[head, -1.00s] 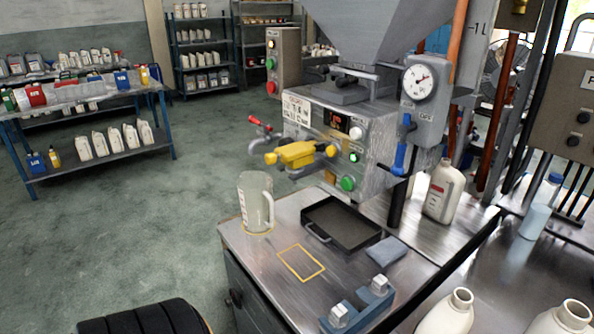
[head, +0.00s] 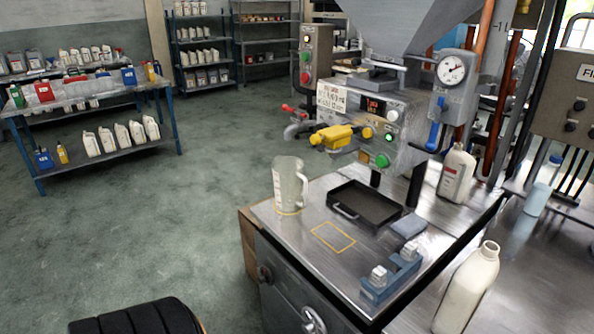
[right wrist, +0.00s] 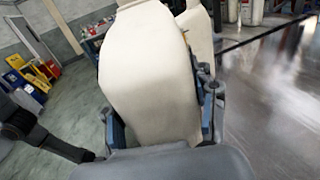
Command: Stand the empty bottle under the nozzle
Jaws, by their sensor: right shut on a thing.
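My right gripper (right wrist: 160,122) is shut around a cream bottle (right wrist: 150,70) in the right wrist view, with a finger at each side. The bottle's lower end is hidden by the gripper. Another cream bottle (right wrist: 197,32) shows close behind it. In the head view an open-necked cream bottle (head: 468,290) stands at the lower right; I cannot tell if it is the held one. The filling machine (head: 375,110) has a yellow valve (head: 335,136); the nozzle's outlet is hard to make out. A black tray (head: 345,213) lies below on the metal bench. Neither gripper shows in the head view.
A clear jug (head: 289,187) stands left of the tray. A yellow outlined rectangle (head: 332,238) on the bench is bare. A blue fixture (head: 390,280) sits at the front. A labelled bottle (head: 457,175) stands right of the machine.

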